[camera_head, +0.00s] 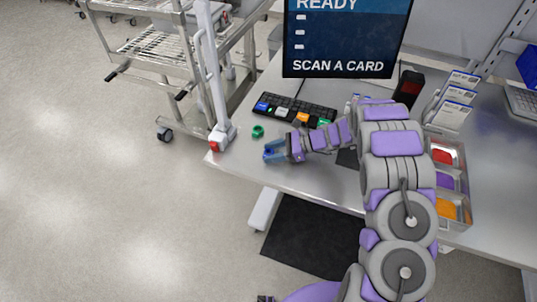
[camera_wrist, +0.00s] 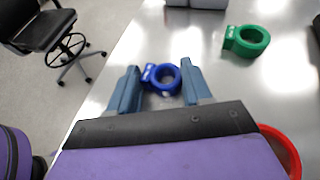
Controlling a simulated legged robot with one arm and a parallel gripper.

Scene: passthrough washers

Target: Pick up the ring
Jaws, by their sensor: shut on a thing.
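A blue ring (camera_wrist: 166,78) with a small labelled tab lies between the two blue-grey fingers of my gripper (camera_wrist: 158,84) in the wrist view. The fingers are shut on it, one on each side. In the head view my gripper (camera_head: 273,152) is low over the left front part of the table, and I cannot make out the blue ring apart from the fingers. I cannot tell whether the ring touches the table. A green ring (camera_wrist: 247,41) lies apart, up and to the right; it also shows in the head view (camera_head: 258,131).
A red ring (camera_wrist: 284,152) is partly hidden by my gripper. A keyboard (camera_head: 296,108) and a screen (camera_head: 345,40) stand behind. A tray with coloured compartments (camera_head: 466,222) is at the right. A white post (camera_head: 211,90) and wire cart (camera_head: 155,45) are left.

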